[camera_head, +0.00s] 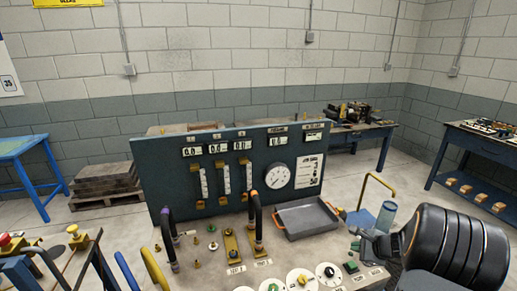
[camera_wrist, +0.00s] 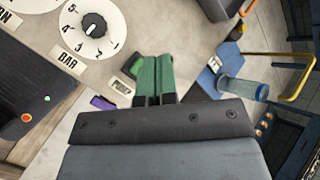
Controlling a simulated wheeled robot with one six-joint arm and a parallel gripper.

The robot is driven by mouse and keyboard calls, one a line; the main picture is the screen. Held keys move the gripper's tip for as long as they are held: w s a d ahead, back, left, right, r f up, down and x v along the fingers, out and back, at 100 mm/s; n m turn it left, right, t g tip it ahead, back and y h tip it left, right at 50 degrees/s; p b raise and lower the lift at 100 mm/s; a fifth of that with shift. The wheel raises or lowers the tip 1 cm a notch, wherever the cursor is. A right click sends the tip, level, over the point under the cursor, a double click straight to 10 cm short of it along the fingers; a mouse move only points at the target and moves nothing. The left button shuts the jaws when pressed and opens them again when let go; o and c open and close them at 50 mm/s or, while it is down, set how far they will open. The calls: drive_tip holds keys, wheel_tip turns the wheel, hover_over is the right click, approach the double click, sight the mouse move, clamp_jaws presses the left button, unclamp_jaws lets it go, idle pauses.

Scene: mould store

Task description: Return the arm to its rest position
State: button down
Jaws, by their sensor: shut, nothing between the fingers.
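My gripper (camera_wrist: 156,64) shows in the wrist view with its two green-faced fingers together and nothing between them. It hangs above the bench top, close to a label reading PUMP (camera_wrist: 121,87) and to the right of a white dial marked BAR (camera_wrist: 94,28). In the head view my black ribbed arm reaches in from the lower right. My gripper (camera_head: 357,242) is there at the bench's right end, left of the arm, small and partly hidden. I cannot tell its exact height above the surface.
A test panel (camera_head: 150,175) with gauges stands behind the bench. A grey tray (camera_head: 305,217), hoses (camera_head: 256,215) and a clear blue cylinder (camera_head: 386,216) are near. The cylinder also shows in the wrist view (camera_wrist: 240,88), by a yellow bent bar (camera_wrist: 303,70). Blue tables stand farther back.

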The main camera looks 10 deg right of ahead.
drive_tip(key=s+a+r+n+g+h, duration=0.1)
drive_tip(key=s+a+r+n+g, duration=0.1)
drive_tip(key=s+a+r+n, duration=0.5)
drive_tip(key=s+a+r+n+g+h, duration=0.1)
drive_tip(key=s+a+r+n, duration=0.6)
drive_tip(key=a+n, duration=0.7)
drive_tip(key=s+a+h, duration=0.1)
drive_tip(key=s, duration=0.1)
drive_tip(key=shift+s+r+n+g+h, duration=0.2)
drive_tip(key=shift+s+n+g+h, duration=0.1)
drive_tip(key=shift+s+n+g, duration=0.1)
drive_tip(key=shift+a, duration=0.1)
